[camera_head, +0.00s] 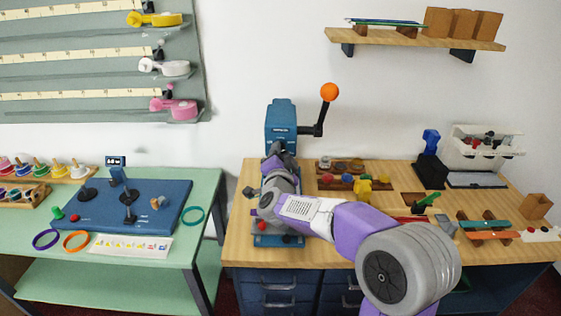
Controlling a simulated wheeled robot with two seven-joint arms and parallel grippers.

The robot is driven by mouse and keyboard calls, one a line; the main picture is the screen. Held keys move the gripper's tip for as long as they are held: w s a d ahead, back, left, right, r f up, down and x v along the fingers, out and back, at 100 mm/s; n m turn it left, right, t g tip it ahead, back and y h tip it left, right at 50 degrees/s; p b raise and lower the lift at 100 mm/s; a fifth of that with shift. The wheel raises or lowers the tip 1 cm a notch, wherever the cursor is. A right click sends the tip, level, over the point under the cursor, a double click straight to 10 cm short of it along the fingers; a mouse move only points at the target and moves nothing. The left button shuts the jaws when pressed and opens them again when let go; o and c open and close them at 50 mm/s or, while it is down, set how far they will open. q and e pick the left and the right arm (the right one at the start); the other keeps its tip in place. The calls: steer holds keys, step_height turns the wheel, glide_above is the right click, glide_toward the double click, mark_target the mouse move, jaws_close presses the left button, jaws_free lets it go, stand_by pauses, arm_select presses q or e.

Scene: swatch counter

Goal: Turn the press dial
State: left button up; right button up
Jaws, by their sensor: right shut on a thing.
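The blue press (281,115) stands at the back left of the wooden counter, with a black crank lever ending in an orange ball (329,91) on its right side. My right arm reaches in from the lower right, and its wrist covers the lower front of the press. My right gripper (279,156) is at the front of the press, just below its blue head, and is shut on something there. The dial is hidden behind my gripper and wrist; the place fits the press dial. My left gripper is not in view.
The press's blue base (278,240) shows below my arm, with a red button. Small weights and yellow pieces stand right of the press. A green table (205,240) with a blue board (170,215) is at left. A shelf (415,39) hangs above.

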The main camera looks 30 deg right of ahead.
steer(key=shift+m+b, duration=0.55)
steer(key=shift+m, duration=0.15)
steer(key=o, duration=1.1)
steer(key=shift+c, duration=0.2)
steer(key=p+v, duration=0.1)
steer(key=v, duration=0.6)
steer(key=shift+s, duration=0.3)
steer(key=shift+a, duration=0.1)
